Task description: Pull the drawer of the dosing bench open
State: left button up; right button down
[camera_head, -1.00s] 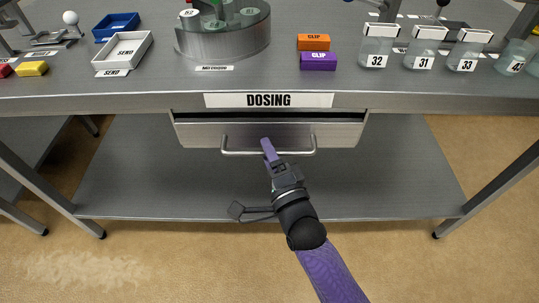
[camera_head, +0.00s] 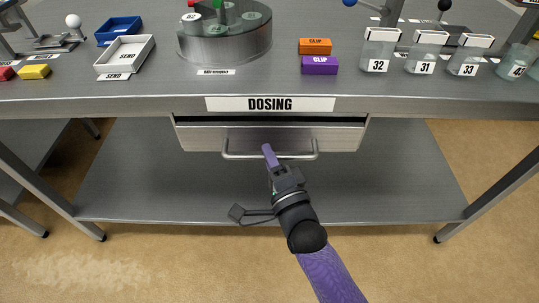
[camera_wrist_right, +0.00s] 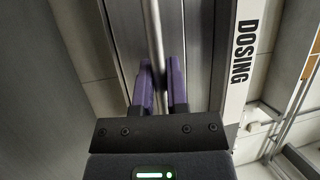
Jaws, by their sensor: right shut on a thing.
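The dosing bench (camera_head: 430,101) carries a white DOSING label (camera_head: 270,104) on its front edge. Below it is the grey drawer (camera_head: 200,138), with a long metal bar handle (camera_head: 300,157) across its front. No open interior shows, and I cannot tell whether the drawer is slightly out. My right gripper (camera_head: 268,150) reaches up from below to the middle of the handle. In the right wrist view, the purple fingers of the right gripper (camera_wrist_right: 161,75) are on either side of the handle bar (camera_wrist_right: 154,28), shut on it. My left gripper is not in view.
On the bench stand a white tray (camera_head: 103,66), a blue tray (camera_head: 108,38), a round grey stand (camera_head: 225,45), orange (camera_head: 315,46) and purple (camera_head: 320,66) clip boxes and several labelled jars (camera_head: 378,55). A lower shelf (camera_head: 400,190) lies under the drawer. The floor in front is clear.

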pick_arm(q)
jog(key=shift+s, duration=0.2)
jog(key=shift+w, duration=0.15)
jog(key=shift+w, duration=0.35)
pick_arm(e)
jog(key=shift+s, duration=0.1)
